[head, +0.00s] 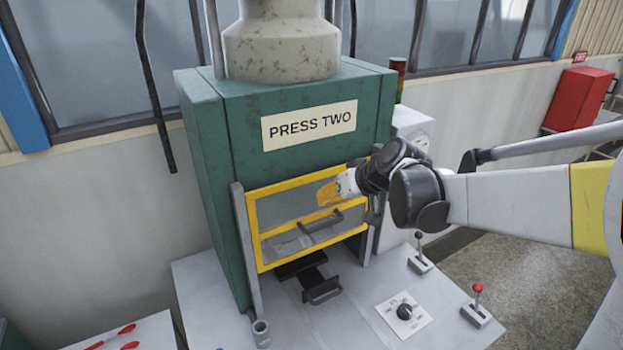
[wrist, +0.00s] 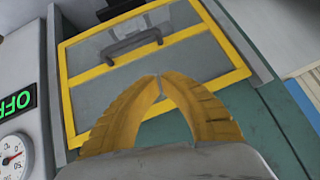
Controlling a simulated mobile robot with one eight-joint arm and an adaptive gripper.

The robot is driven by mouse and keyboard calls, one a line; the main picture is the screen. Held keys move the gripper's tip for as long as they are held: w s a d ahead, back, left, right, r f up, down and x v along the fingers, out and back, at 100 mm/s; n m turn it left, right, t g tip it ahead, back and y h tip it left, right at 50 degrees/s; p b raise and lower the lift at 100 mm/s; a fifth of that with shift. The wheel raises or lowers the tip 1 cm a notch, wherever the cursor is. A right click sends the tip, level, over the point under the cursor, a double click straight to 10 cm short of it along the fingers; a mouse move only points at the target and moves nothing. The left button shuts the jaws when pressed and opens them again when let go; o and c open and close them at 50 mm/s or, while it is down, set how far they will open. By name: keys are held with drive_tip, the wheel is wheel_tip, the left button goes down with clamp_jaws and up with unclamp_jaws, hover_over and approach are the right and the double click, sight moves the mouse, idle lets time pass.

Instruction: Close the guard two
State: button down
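The guard (head: 290,207) is a yellow-framed clear panel on the front of the green press marked PRESS TWO (head: 205,130). Its grey bar handle (head: 322,230) is on the lower part, and black parts show below its bottom edge. In the wrist view the guard (wrist: 205,60) fills the middle, with its handle (wrist: 131,46) at the upper left. My gripper (head: 325,193) has yellow fingers and is in front of the guard's upper right part, above the handle. In the wrist view the fingertips (wrist: 160,85) meet with nothing between them, apart from the handle.
A black pull handle (head: 322,290) sticks out below the guard. A knob panel (head: 403,313) and two levers, one black-topped (head: 419,255) and one red-topped (head: 477,305), stand on the grey bench.

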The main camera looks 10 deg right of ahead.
hover_over(302, 221)
drive_tip(key=s+d, duration=0.2)
wheel_tip(302, 221, down, 6)
drive_tip(key=shift+w+r+b, duration=0.15)
drive_tip(key=shift+r+b, duration=0.1)
drive_tip(key=shift+b, duration=0.1)
drive_tip(key=shift+a+f, duration=0.25)
drive_tip(key=shift+f, duration=1)
drive_tip(key=shift+a+f, duration=0.15)
drive_tip(key=shift+f, duration=0.55)
wheel_tip(302, 221, down, 17)
drive_tip(key=b, duration=1.3)
drive_tip(key=shift+b, duration=0.3)
drive_tip(key=shift+r, duration=0.15)
